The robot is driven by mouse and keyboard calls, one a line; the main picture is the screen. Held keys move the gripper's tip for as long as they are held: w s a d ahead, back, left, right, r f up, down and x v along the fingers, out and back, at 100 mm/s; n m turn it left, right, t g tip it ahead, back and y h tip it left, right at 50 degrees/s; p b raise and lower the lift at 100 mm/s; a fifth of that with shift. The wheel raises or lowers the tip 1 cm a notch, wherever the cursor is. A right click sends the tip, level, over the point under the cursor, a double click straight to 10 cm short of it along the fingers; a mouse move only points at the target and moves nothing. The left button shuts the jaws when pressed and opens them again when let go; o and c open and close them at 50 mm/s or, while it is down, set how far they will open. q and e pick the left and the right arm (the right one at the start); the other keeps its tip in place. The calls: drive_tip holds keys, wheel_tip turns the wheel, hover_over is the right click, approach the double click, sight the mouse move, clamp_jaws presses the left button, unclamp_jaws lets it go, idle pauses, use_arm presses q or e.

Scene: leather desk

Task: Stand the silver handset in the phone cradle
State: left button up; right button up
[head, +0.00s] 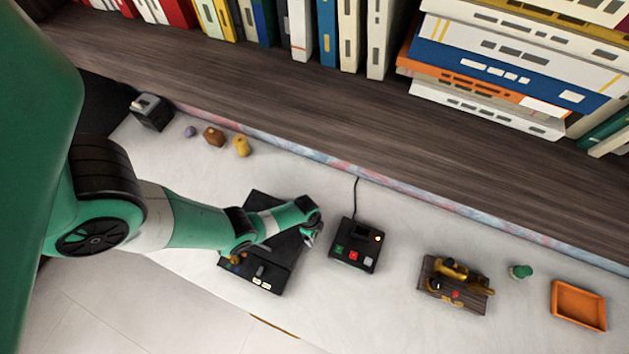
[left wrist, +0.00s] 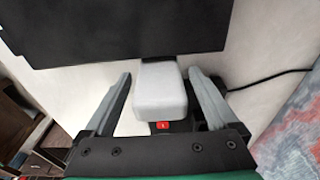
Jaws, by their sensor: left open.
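The phone cradle (head: 346,256) is a black box with coloured buttons and a cord at its back, at the middle of the desk in the head view. My left gripper (head: 312,234) is just left of it. In the left wrist view a pale silver block, which looks like the handset (left wrist: 160,92), lies between the open fingers of my left gripper (left wrist: 165,90), with gaps on both sides. A red button shows just below the block. In the head view I cannot make the handset out; my gripper may hide it. My right gripper is not in view.
A black panel device (head: 262,272) lies under my left arm. To the right are a wooden block with brass parts (head: 455,285), a green piece (head: 520,271) and an orange tray (head: 605,312). A dark box (head: 152,113) and small pieces sit at back left. A bookshelf (head: 330,120) borders the back.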

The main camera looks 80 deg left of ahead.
use_arm(q)
drive_tip(key=shift+f, duration=0.15)
drive_tip(key=shift+c, duration=0.3)
clamp_jaws()
